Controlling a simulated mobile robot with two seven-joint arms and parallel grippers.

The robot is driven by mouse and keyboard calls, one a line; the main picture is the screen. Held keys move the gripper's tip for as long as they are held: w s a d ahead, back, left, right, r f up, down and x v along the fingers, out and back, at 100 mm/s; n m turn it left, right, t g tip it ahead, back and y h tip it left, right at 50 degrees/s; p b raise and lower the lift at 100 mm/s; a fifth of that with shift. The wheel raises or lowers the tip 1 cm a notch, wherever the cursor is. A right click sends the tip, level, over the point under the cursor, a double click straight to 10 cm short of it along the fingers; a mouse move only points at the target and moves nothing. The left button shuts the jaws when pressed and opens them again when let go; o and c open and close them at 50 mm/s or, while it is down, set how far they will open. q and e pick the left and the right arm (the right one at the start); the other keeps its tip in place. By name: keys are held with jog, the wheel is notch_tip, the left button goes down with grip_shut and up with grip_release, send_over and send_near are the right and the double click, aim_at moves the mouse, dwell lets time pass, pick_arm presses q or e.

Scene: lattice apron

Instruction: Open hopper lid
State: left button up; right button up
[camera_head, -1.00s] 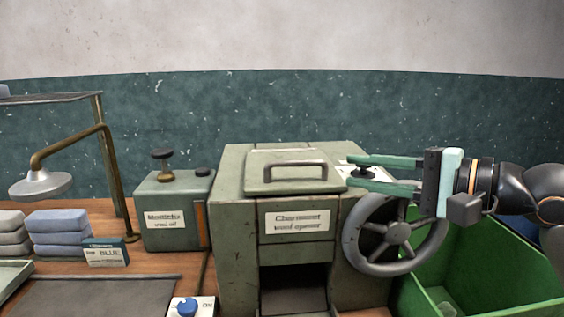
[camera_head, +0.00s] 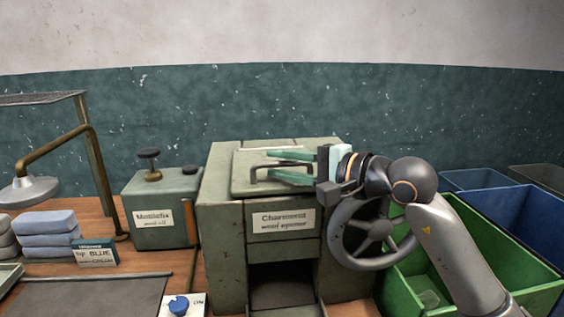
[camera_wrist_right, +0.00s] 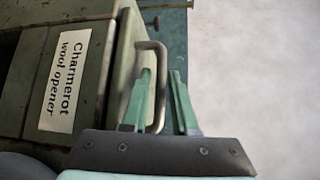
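The hopper lid (camera_head: 245,184) lies flat and closed on top of the green wool opener (camera_head: 222,235). Its grey bar handle (camera_head: 257,168) stands up from the lid; it also shows in the right wrist view (camera_wrist_right: 160,62). My right gripper (camera_head: 270,164) comes in from the right, level with the handle. Its two green fingers are apart, and in the right wrist view (camera_wrist_right: 160,72) the handle bar runs between them. Whether either finger touches the bar cannot be told. My left gripper is not in view.
A dark handwheel (camera_head: 345,245) is on the machine's right side, below my right wrist. A green bin (camera_head: 500,275) and blue bins (camera_head: 525,210) stand to the right. A small oil tank (camera_head: 158,215), a brass lamp (camera_head: 85,133) and folded blue stacks (camera_head: 48,235) are at left.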

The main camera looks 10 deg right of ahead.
grip_shut()
dwell(1.4)
